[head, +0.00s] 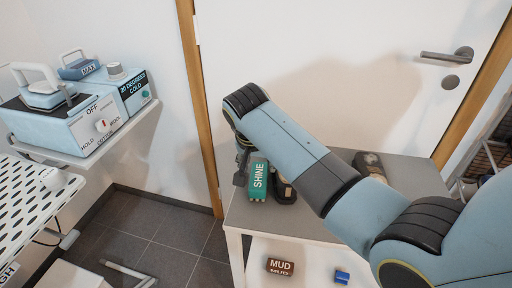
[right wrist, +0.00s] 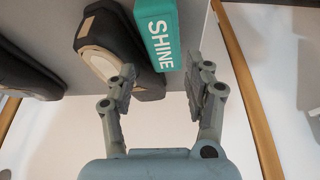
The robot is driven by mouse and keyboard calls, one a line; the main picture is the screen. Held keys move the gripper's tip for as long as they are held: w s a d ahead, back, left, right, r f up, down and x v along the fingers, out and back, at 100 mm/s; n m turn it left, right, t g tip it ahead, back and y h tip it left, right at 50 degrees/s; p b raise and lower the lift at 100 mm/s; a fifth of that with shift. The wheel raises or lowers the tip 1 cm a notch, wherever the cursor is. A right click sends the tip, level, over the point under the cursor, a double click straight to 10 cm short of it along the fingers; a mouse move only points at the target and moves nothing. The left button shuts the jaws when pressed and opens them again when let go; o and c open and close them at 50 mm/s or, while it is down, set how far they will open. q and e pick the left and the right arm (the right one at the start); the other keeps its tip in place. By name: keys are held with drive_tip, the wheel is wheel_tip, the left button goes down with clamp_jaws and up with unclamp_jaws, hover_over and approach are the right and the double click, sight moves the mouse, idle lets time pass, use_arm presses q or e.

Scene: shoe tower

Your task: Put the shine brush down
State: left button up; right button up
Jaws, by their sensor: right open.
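The green shine brush (head: 258,181), lettered SHINE, is at the front left of the grey table top (head: 320,225) and appears to rest on it. It also shows in the right wrist view (right wrist: 156,32), just beyond my fingertips. My right gripper (right wrist: 163,82) is open, its fingers apart and nothing between the tips. In the head view my right gripper (head: 241,168) is beside the brush at its left, partly hidden by my wrist. My left gripper is not in view.
A dark shoe (right wrist: 108,42) stands close beside the brush. Another dark shoe (right wrist: 22,75) is farther along the table top. A brown MUD brush (head: 280,267) and a small blue item (head: 342,276) are on the lower shelf. A white door (head: 330,60) is behind.

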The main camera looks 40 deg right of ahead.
drive_tip(key=p+v, duration=0.1)
drive_tip(key=v, duration=0.8)
drive_tip(key=shift+s+r, duration=0.15)
drive_tip(key=shift+r, duration=0.2)
drive_tip(key=shift+a, duration=0.1)
